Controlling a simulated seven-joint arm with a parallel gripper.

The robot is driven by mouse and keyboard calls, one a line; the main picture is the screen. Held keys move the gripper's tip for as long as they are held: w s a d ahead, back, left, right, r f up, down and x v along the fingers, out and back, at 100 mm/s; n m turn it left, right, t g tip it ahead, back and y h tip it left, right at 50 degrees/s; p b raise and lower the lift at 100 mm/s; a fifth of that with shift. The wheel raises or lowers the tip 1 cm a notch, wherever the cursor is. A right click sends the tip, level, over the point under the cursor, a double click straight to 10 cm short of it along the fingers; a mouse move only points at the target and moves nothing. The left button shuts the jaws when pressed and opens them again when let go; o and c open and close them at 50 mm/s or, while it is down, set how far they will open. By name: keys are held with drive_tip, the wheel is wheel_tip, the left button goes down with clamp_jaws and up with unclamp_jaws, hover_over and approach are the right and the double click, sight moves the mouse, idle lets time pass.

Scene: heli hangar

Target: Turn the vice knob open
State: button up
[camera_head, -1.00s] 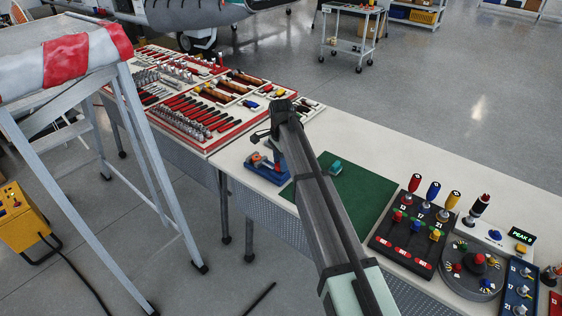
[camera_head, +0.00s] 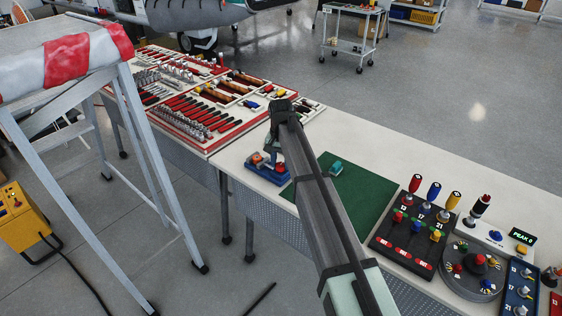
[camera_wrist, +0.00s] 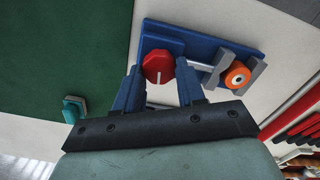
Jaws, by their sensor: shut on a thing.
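The blue vice (camera_head: 262,172) sits on the white workbench beside the green mat. In the wrist view its blue base (camera_wrist: 215,38) shows with a red octagonal knob (camera_wrist: 158,65) that bears a white line. Grey jaws stand at its other end with an orange round part (camera_wrist: 237,75) between them. My gripper (camera_wrist: 160,82) has its two blue fingers on either side of the red knob, shut on it. In the head view my arm hides part of the vice and the fingers are hard to make out.
The green mat (camera_head: 352,190) lies next to the vice with a small teal piece (camera_head: 336,167) on it. Red tool trays (camera_head: 200,125) fill the bench to the left. A black lever panel (camera_head: 408,240) stands to the right.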

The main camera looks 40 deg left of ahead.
sight(280, 164)
drive_tip(key=n, duration=0.5)
drive_tip(key=shift+s+n, duration=0.1)
drive_tip(key=shift+n, duration=2.4)
drive_tip(key=o, duration=1.1)
drive_tip(key=shift+a, duration=0.1)
drive_tip(key=shift+c, duration=0.2)
wheel_tip(280, 164, up, 14)
drive_tip(key=shift+s+f, duration=0.1)
